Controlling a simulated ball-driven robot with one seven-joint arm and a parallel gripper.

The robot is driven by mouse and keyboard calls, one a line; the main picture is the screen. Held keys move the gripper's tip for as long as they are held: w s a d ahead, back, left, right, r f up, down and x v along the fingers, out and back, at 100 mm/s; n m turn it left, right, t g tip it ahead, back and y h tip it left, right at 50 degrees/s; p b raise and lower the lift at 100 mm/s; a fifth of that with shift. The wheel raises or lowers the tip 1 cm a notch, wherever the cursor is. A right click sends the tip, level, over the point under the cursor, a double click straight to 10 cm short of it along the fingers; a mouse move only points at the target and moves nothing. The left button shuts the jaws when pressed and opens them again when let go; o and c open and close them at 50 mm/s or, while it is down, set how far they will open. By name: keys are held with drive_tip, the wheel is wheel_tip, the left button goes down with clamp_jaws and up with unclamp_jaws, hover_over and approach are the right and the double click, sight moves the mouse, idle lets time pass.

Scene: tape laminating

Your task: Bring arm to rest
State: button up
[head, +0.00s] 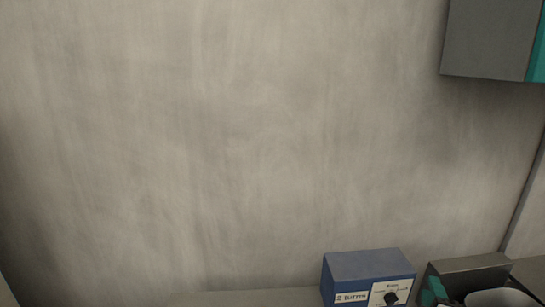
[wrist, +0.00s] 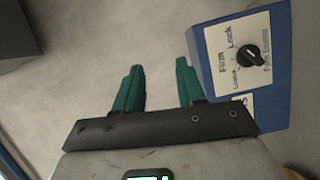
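My gripper (wrist: 159,88) shows in the wrist view with two green fingers set apart and nothing between them. It is open and empty. The blue box (wrist: 208,62) with a black knob (wrist: 248,55) and a white label panel is to the right of the fingers, which look apart from it. In the head view the blue box (head: 367,272) stands at the bottom right, with a "2 turns" label on its front.
A bare grey wall (head: 220,140) fills most of the head view. A grey and teal cabinet (head: 487,38) hangs at the upper right. A strip of surface (head: 245,298) left of the box looks clear.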

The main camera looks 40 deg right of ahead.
drive_tip(key=s+a+f+m+g+y, duration=0.1)
drive_tip(key=a+f+m+g+y, duration=0.1)
drive_tip(key=a, duration=0.6)
drive_tip(key=s+a+f+m+g+y, duration=0.2)
drive_tip(key=a+f+m+y, duration=0.1)
drive_tip(key=a+f+y, duration=0.2)
drive_tip(key=s+a+f+m+g+y, duration=0.1)
drive_tip(key=a+f, duration=0.5)
drive_tip(key=a, duration=0.7)
drive_tip(key=shift+s+f+m+g+y, duration=0.15)
drive_tip(key=shift+m+g+y, duration=0.2)
drive_tip(key=shift+g+y, duration=0.35)
drive_tip(key=shift+s+f+m+g+y, duration=0.15)
drive_tip(key=shift+m+g+y, duration=0.25)
drive_tip(key=shift+y, duration=0.5)
drive_tip(key=s+a+g+y, duration=0.1)
drive_tip(key=a, duration=0.1)
drive_tip(key=s+a+y, duration=0.1)
drive_tip(key=s+a, duration=0.1)
drive_tip(key=a, duration=0.1)
drive_tip(key=s+a+g, duration=0.1)
drive_tip(key=a, duration=0.1)
drive_tip(key=shift+s+a+f+n+g+y, duration=0.15)
drive_tip(key=shift+s+a+n+g+y, duration=0.15)
drive_tip(key=shift+s+n+y, duration=0.1)
